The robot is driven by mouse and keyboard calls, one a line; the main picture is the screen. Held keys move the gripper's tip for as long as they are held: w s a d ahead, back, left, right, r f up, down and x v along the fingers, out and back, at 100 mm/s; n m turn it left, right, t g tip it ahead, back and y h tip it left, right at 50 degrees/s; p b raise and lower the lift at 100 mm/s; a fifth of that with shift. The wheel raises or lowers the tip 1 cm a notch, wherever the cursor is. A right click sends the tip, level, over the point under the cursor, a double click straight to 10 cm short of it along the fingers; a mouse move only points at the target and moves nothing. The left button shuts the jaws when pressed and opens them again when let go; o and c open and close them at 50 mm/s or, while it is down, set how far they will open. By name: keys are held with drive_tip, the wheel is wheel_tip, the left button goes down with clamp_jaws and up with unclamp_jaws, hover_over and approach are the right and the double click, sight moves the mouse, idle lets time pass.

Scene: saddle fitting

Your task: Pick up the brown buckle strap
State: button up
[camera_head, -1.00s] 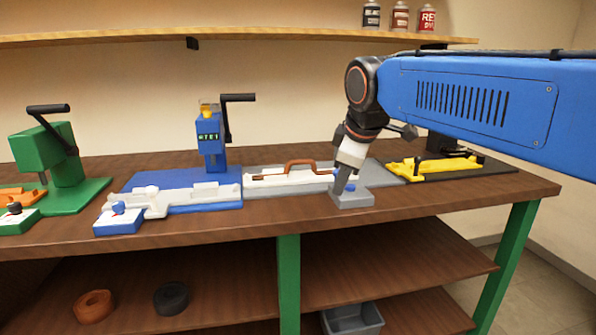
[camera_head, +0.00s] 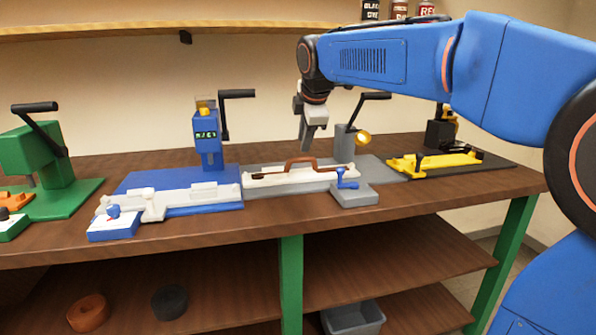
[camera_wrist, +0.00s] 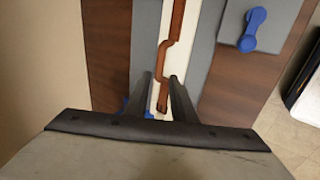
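The brown buckle strap (camera_head: 300,162) lies along the white fixture (camera_head: 262,182) on the grey station, with a raised bend in its middle. In the wrist view the strap (camera_wrist: 163,62) runs down the white bar and passes between my fingers. My gripper (camera_head: 307,146) points down just above the strap near its raised part. In the wrist view my gripper (camera_wrist: 161,85) has its two fingers apart, one on each side of the strap, with nothing held between them. The exact height above the strap is hard to tell.
A blue crank handle (camera_head: 346,180) stands on a grey block right of the strap. A grey lever press (camera_head: 345,140) with a yellow-lit lamp stands behind. The blue station (camera_head: 160,186) is to the left, the yellow fixture (camera_head: 440,162) to the right.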

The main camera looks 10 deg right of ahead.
sight(299, 160)
drive_tip(key=x, duration=1)
drive_tip(key=shift+w+a+f, duration=0.1)
drive_tip(key=shift+w+f, duration=0.05)
drive_tip(key=shift+f, duration=0.15)
clamp_jaws()
